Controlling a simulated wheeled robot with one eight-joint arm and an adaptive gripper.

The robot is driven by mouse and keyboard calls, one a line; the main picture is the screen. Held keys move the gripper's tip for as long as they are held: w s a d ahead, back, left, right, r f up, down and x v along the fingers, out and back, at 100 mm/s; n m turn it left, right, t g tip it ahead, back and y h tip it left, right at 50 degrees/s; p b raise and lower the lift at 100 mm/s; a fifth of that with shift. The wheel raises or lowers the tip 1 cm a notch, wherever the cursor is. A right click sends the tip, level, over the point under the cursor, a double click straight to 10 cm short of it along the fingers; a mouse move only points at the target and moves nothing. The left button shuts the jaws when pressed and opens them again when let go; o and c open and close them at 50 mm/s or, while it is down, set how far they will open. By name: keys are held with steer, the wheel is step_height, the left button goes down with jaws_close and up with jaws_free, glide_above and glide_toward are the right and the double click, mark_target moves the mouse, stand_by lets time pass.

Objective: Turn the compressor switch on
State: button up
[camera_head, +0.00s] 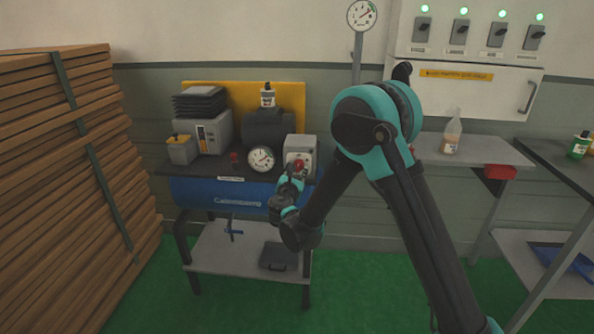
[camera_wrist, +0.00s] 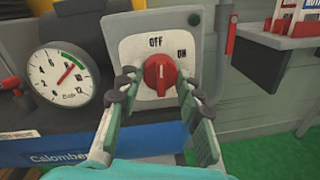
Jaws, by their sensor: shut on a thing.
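The compressor switch is a red rotary knob (camera_head: 299,166) on a pale box (camera_head: 301,144) at the right end of the blue compressor (camera_head: 222,192). In the wrist view the knob (camera_wrist: 159,74) sits on a white plate marked OFF at the top and ON at the upper right. Its ridge stands about upright, towards OFF. My gripper (camera_wrist: 158,88) reaches the knob with one finger on each side and is shut on it. In the head view my gripper (camera_head: 294,180) covers the lower part of the switch box.
A pressure gauge (camera_wrist: 61,76) is left of the switch. Stacked planks (camera_head: 65,190) fill the left side. A side table (camera_head: 478,150) and wall switch panel (camera_head: 478,33) are at right.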

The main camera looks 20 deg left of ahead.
steer(key=m, duration=0.5)
steer(key=shift+m+g, duration=0.3)
steer(key=shift+m, duration=0.1)
steer(key=m, duration=0.4)
steer(key=shift+r+m, duration=0.1)
steer(key=shift+m, duration=0.2)
steer(key=o, duration=1.2)
steer(key=shift+s, duration=0.1)
steer(key=s, duration=0.3)
steer(key=s+d, duration=0.1)
steer(key=s, duration=0.3)
steer(key=s+d, duration=0.1)
steer(key=s, duration=0.3)
steer(key=shift+s+d+r, duration=0.25)
steer(key=shift+r, duration=0.1)
